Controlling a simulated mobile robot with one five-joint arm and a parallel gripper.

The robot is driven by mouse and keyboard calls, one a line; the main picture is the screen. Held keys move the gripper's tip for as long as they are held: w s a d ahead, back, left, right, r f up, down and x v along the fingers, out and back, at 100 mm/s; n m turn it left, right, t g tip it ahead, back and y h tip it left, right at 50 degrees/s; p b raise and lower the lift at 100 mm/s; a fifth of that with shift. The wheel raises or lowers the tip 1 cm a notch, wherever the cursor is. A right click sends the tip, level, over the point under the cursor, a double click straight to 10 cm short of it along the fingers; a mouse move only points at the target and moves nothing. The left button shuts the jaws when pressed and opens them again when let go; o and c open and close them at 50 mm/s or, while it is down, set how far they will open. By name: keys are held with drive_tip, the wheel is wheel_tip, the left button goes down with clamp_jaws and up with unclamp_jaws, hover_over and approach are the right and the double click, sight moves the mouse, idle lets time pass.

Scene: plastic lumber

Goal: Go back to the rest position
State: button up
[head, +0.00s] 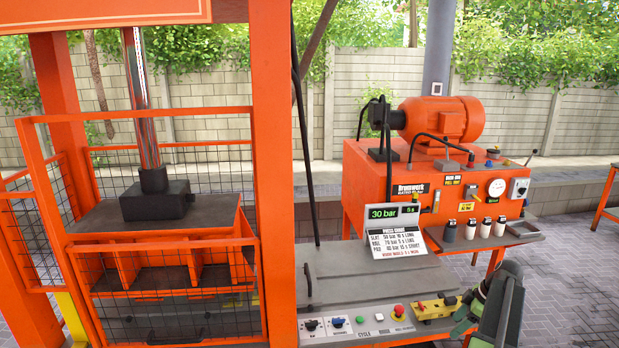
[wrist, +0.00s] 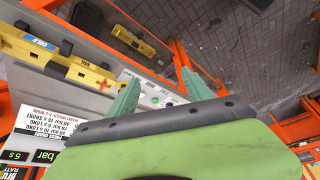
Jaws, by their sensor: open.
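My gripper (head: 470,308) shows at the lower right in the head view, beside the right end of the press's control ledge. In the wrist view my gripper (wrist: 160,90) has its two green fingers spread wide, with nothing between them. The control ledge, with its buttons, lies beyond the fingers. A yellow block (head: 437,308) sits on the ledge just left of my gripper; whether they touch cannot be told.
The orange press (head: 272,170) with its mesh guard fills the left. A display (head: 393,213) and a sign (head: 405,240) stand on the grey bench top. An orange cabinet (head: 372,190) carries a motor (head: 440,119) behind. Paved floor (head: 560,270) is open at right.

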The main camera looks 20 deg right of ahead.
drive_tip(key=w+a+f+n+g, duration=0.1)
drive_tip(key=w+a+n, duration=0.2)
drive_tip(key=w+a, duration=1.1)
drive_tip(key=w+a+f+n+g+b, duration=0.1)
drive_tip(key=w+a, duration=0.2)
drive_tip(key=a, duration=0.8)
drive_tip(key=w+a+f+n+g+b, duration=0.1)
drive_tip(key=w+a+n, duration=0.15)
drive_tip(key=a, duration=0.85)
drive_tip(key=s+a+f+m+g, duration=0.1)
drive_tip(key=s+a+m, duration=0.15)
drive_tip(key=a, duration=1.85)
drive_tip(key=s+m+h, duration=0.1)
drive_tip(key=m, duration=0.2)
drive_tip(key=s+m, duration=0.2)
drive_tip(key=m, duration=0.2)
drive_tip(key=s+a+m+h, duration=0.1)
drive_tip(key=m, duration=0.3)
drive_tip(key=shift+s+a+f+h, duration=0.1)
drive_tip(key=shift+s+f+h, duration=0.2)
drive_tip(key=shift+s, duration=0.05)
